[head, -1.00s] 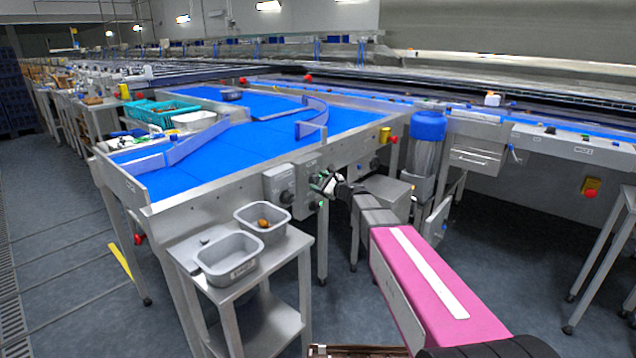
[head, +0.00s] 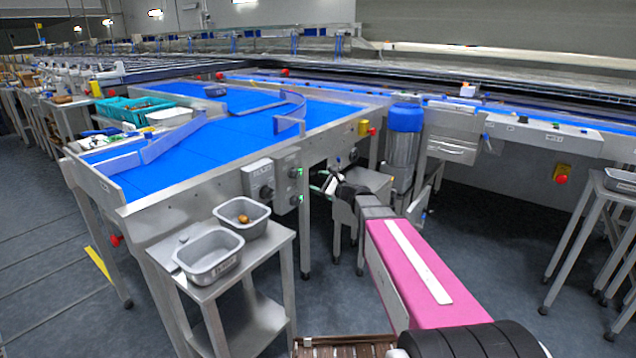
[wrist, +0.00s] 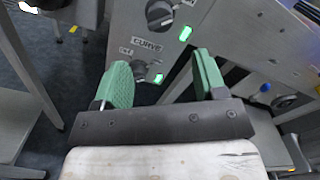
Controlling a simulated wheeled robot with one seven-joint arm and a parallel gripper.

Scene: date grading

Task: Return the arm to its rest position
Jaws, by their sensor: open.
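My gripper (head: 326,183) is at the end of my pink arm, in front of the conveyor's side panel, in the head view. In the wrist view its two green fingers (wrist: 160,82) stand wide apart with nothing between them. Behind them is the control box (wrist: 150,50) with black knobs and lit green buttons. The "CURVE" knob shows beyond the gap between the fingers, and I cannot tell how far off it is. The same box (head: 259,178) is on the conveyor's side in the head view.
A steel stand (head: 262,255) with two grey tubs stands at left; one tub (head: 243,228) holds a brown item. The blue belt (head: 210,147) lies behind. A blue-topped motor (head: 405,118) is right of my gripper. Another steel table (head: 598,197) stands far right.

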